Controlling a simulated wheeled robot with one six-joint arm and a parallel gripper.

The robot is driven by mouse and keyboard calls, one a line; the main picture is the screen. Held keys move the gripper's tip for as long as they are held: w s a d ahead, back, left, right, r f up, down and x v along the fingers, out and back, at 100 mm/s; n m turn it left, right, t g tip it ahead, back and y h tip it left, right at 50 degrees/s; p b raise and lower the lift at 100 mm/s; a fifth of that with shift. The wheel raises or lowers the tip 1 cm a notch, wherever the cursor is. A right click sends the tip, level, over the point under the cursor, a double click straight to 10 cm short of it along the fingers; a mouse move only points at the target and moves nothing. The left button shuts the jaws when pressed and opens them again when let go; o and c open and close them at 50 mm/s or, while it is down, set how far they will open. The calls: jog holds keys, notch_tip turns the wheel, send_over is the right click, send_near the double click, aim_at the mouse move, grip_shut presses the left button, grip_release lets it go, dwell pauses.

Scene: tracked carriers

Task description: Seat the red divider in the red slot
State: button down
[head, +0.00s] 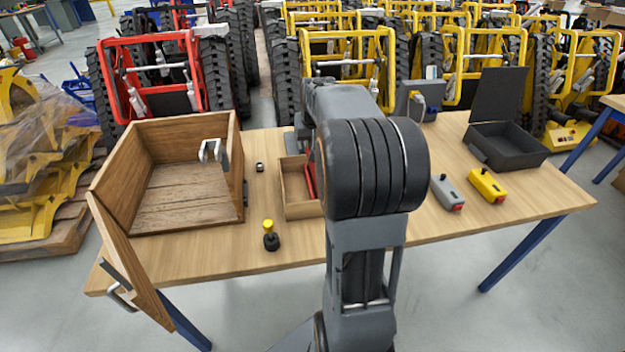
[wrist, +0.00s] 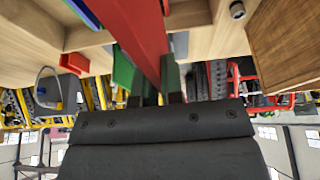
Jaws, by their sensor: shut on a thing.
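The red divider (wrist: 140,28) is a long flat red bar in the wrist view, running from the top edge down between my fingers. My gripper (wrist: 154,92) is shut on it. In the head view a red strip (head: 309,180) shows at the right side of the small open wooden tray (head: 288,211), partly behind my arm. My gripper is hidden behind my arm there. I cannot tell whether the strip is inside the tray or above it. No red slot can be made out. Green pieces (wrist: 124,68) show beside the divider; I cannot tell what they are.
A large open wooden box (head: 188,222) stands at the table's left, its door swung out. A black-and-yellow knob (head: 270,238) stands in front of the tray. Grey (head: 446,192) and yellow (head: 487,185) control boxes and an open black case (head: 508,148) lie to the right.

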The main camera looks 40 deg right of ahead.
jog(key=shift+f+b, duration=0.3)
jog(key=shift+f, duration=3.5)
jog(key=shift+f, duration=0.15)
jog(key=c, duration=1.3)
grip_release()
jog(key=shift+o, duration=0.2)
